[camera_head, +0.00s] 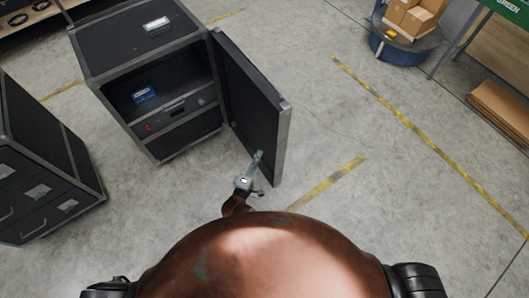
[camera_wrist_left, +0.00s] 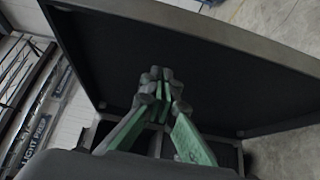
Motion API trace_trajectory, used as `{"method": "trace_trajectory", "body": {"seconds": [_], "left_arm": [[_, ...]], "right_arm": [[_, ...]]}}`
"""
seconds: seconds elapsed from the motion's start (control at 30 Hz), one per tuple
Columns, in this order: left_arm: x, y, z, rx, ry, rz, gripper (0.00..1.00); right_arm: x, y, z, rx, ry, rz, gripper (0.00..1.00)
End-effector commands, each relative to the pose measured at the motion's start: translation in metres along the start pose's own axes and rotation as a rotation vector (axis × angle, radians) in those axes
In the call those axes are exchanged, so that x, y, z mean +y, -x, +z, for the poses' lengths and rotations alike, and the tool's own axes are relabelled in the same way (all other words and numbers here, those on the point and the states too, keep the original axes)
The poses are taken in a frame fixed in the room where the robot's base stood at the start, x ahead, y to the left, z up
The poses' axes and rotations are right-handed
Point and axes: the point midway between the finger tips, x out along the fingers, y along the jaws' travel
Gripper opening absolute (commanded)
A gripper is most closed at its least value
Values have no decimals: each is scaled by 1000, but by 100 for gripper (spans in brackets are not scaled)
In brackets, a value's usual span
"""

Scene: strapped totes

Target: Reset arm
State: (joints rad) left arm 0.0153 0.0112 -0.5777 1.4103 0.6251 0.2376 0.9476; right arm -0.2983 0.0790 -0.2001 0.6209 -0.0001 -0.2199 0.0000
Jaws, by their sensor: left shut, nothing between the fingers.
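My left gripper (camera_head: 257,158) is at the lower middle of the head view, in front of the inner face of an open black cabinet door (camera_head: 252,95). Its fingers are together and hold nothing. In the left wrist view the closed green-and-grey fingers (camera_wrist_left: 158,78) point toward the dark door panel (camera_wrist_left: 225,75), which fills most of that view. I cannot tell whether the fingertips touch the panel. The black cabinet (camera_head: 125,45) stands open, with a small blue box (camera_head: 144,94) on its shelf. My right gripper is in neither view.
A second black cabinet with drawers (camera_head: 40,165) stands at the left. A round blue base (camera_head: 396,48) carries cardboard boxes (camera_head: 415,16) at the upper right. Flat cardboard (camera_head: 500,112) lies at the right edge. The concrete floor right of the door is clear, with yellow tape lines (camera_head: 400,115).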

Motion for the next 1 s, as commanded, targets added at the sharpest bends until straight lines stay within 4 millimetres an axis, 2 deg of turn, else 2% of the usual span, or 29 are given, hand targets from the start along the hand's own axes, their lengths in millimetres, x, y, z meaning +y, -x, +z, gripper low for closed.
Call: {"method": "trace_trajectory", "body": {"seconds": [0.03, 0.2, 0.4, 0.57, 0.83, 0.93, 1.0], "left_arm": [[-1, 14, 6, -2, 5, -3, 0], [0, 53, 11, 2, 3, -3, 0], [0, 84, 15, 4, 2, -1, 0], [0, 94, 18, 3, 3, -1, 0], [-1, 95, 18, 2, 0, -3, 0], [-16, 100, 14, 2, -34, -34, 0], [-42, 108, 7, -1, -95, -86, 0]], "right_arm": [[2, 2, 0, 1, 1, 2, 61], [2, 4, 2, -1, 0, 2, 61], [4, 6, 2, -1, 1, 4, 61], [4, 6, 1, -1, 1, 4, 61], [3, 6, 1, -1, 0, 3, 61], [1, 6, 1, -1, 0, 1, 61], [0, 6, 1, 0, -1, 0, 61]]}}
